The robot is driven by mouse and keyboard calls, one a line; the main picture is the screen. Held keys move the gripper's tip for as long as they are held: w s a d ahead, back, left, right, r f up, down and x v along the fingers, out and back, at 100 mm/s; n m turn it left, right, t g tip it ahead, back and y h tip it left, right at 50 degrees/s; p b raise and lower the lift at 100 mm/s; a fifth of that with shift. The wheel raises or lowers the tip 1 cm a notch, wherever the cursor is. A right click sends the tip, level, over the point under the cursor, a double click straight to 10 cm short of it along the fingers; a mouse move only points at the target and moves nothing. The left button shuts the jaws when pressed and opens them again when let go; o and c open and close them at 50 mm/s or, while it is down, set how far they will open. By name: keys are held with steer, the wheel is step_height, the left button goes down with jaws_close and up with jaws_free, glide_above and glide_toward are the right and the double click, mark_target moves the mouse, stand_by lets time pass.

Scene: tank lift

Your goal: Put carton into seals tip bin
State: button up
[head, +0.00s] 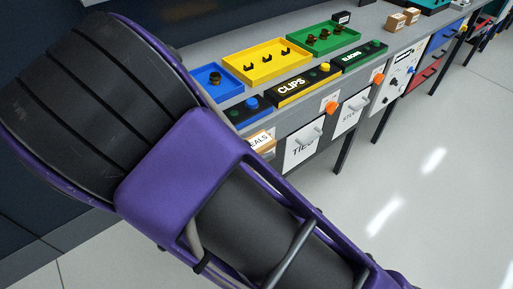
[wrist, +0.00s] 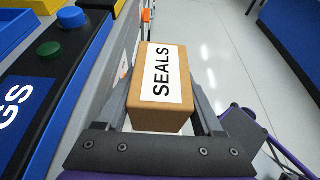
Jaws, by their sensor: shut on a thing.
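A brown carton (wrist: 160,88) with a white SEALS label is between the two fingers of my gripper (wrist: 163,95) in the wrist view. My gripper is shut on it. The carton is beside the bench front, apart from the floor. Part of the carton also shows in the head view (head: 265,148), just past my purple arm, which hides the gripper there. I cannot make out a tip bin marked SEALS in either view.
The grey bench carries a blue tray (head: 232,90), a yellow tray (head: 246,75) and a green tray (head: 300,50). Black panels with buttons line its front edge, including CLIPS (head: 291,86). Small cartons (head: 395,23) stand farther along. The floor (head: 400,180) at right is clear.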

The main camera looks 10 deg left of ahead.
step_height(320, 180, down, 6)
steer(key=b, duration=0.5)
steer(key=shift+a+b, duration=0.1)
steer(key=shift+b, duration=0.25)
steer(key=o, duration=1.5)
steer(key=shift+o, duration=0.2)
steer(key=shift+s, duration=0.1)
steer(key=p+v, duration=0.2)
steer(key=v, duration=1.5)
steer(key=shift+r, duration=0.25)
steer(key=shift+s+a, duration=0.1)
